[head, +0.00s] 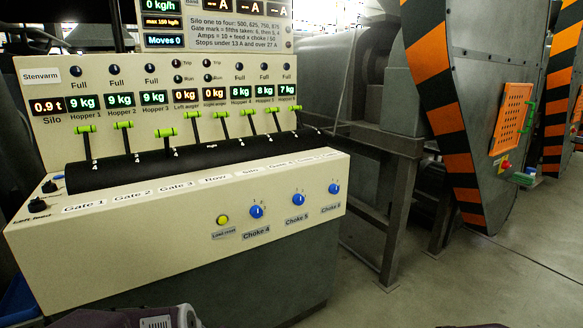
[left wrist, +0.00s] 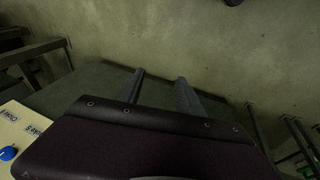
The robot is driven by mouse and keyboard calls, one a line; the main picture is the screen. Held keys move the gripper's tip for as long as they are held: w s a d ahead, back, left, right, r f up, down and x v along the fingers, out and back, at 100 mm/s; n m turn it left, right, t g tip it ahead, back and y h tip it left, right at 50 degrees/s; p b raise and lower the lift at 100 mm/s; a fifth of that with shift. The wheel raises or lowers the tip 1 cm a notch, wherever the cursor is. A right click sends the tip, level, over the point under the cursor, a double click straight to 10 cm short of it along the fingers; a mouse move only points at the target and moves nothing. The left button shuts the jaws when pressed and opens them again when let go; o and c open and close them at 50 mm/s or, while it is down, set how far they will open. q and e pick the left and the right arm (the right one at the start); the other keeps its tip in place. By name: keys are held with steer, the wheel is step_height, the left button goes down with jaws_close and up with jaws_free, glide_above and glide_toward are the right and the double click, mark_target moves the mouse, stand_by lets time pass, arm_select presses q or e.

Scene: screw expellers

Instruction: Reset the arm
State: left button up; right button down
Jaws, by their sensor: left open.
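My left gripper (left wrist: 162,84) shows in the left wrist view with its two dark fingers apart and nothing between them. In the head view only a purple-grey part of my own body shows at the bottom edge, and the left fingers are not visible. My right gripper is in neither view.
The cream control console (head: 180,235) has several green-handled levers, lit displays, blue choke knobs (head: 298,199) and a yellow button (head: 222,219). Grey machinery (head: 335,75) and an orange-and-black striped housing (head: 440,95) stand behind. The floor (head: 490,280) at right is clear.

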arm_select(q)
steer(key=s+a+f+m+g+y, duration=0.1)
steer(key=s+a+f+m+g, duration=0.1)
steer(key=s+f+m, duration=0.45)
step_height(320, 180, up, 36)
steer(key=s+p, duration=0.1)
steer(key=p, duration=3.3)
steer(key=shift+s+a+n, duration=0.4)
steer(key=shift+n, duration=0.05)
